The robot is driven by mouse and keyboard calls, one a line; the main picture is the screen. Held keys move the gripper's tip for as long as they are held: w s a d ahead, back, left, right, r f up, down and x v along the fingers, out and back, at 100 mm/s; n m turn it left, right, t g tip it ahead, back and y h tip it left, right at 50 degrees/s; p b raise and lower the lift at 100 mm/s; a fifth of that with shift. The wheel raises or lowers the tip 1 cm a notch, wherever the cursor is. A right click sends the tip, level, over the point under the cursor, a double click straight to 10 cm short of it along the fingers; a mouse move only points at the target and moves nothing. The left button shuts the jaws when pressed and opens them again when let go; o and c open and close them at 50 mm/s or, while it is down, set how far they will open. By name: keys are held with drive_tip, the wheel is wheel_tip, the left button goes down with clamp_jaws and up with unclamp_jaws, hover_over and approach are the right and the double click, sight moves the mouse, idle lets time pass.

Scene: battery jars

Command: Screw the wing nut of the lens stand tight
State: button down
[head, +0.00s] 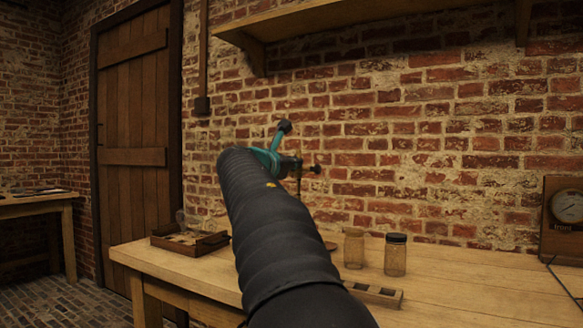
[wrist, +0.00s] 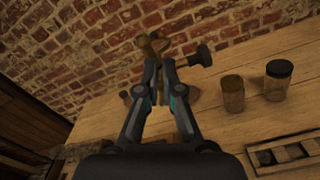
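The lens stand shows in the head view as a thin upright rod (head: 299,182) with a dark knob (head: 316,169) at its right; my arm hides much of it. In the wrist view its brass-coloured head (wrist: 157,42) is just beyond my fingertips, and the dark knob (wrist: 204,55) sticks out to the right. I cannot tell which brass part is the wing nut. My gripper (wrist: 159,64) has its fingers close together, a narrow gap between them, right at the brass part. Whether they touch or pinch it cannot be made out. In the head view my gripper (head: 288,163) is beside the rod.
A slotted wooden block (head: 376,294) lies in front. A wooden tray (head: 207,246) is at the left, and a dial box (head: 560,215) at the far right.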

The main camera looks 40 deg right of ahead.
drive_tip(key=m+b, duration=0.2)
drive_tip(key=m, duration=0.2)
drive_tip(key=f+m+b, duration=0.1)
drive_tip(key=m+b, duration=0.1)
drive_tip(key=m, duration=0.2)
drive_tip(key=s+m+b, duration=0.1)
drive_tip(key=m+b, duration=0.1)
drive_tip(key=m, duration=0.2)
drive_tip(key=shift+d+f, duration=0.25)
drive_tip(key=shift+f, duration=0.1)
drive_tip(key=shift+m+b, duration=0.7)
drive_tip(key=shift+m, duration=0.4)
drive_tip(key=c, duration=1.3)
unclamp_jaws()
drive_tip(key=shift+c, duration=0.2)
drive_tip(key=shift+a, duration=0.15)
drive_tip(key=v, duration=1.1)
drive_tip(key=shift+s+a, duration=0.2)
drive_tip(key=shift+a, duration=0.15)
drive_tip(key=shift+f, duration=0.1)
